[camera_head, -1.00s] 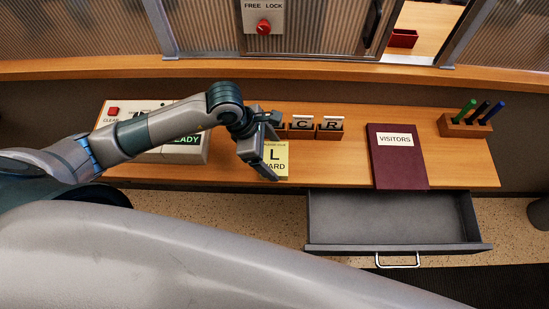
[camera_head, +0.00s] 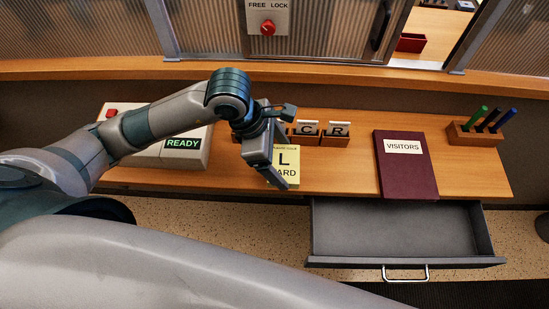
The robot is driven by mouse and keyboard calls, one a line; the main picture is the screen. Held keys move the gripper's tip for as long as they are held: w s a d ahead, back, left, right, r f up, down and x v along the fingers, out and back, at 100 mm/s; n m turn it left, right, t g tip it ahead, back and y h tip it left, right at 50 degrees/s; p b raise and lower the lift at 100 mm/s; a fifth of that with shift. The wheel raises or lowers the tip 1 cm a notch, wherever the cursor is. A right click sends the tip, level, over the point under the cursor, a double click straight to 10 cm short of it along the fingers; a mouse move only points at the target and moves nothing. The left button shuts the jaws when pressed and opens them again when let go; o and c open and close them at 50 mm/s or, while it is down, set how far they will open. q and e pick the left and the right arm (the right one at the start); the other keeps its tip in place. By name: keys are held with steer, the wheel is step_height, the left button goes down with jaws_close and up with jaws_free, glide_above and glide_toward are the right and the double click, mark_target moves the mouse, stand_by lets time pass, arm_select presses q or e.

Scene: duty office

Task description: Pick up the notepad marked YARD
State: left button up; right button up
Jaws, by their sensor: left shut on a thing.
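The yellow notepad (camera_head: 289,165) is at the desk's front edge, left of the open drawer. It shows a large "L" and "ARD"; the letter before "ARD" is hidden by my gripper. My left gripper (camera_head: 277,176) reaches down over the pad's left side and is shut on it. Its fingers cover the pad's left edge. I cannot tell whether the pad is clear of the desk top (camera_head: 354,175). My right gripper is not in view.
Holders marked C and R (camera_head: 321,136) stand just behind the pad. A maroon VISITORS book (camera_head: 407,175) lies to the right, near a pen block (camera_head: 476,134). An empty drawer (camera_head: 396,229) is open below. A READY panel (camera_head: 183,143) stands left.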

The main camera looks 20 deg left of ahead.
mark_target(298, 177)
arm_select(q)
steer(key=s+d+r, duration=0.1)
steer(key=s+d+r+b, duration=0.1)
steer(key=d, duration=0.1)
steer(key=shift+s+d+r, duration=0.1)
steer(key=shift+s+d, duration=0.05)
steer(key=shift+s, duration=0.2)
steer(key=s+d+r+p, duration=0.3)
steer(key=p, duration=0.1)
steer(key=shift+d, duration=0.1)
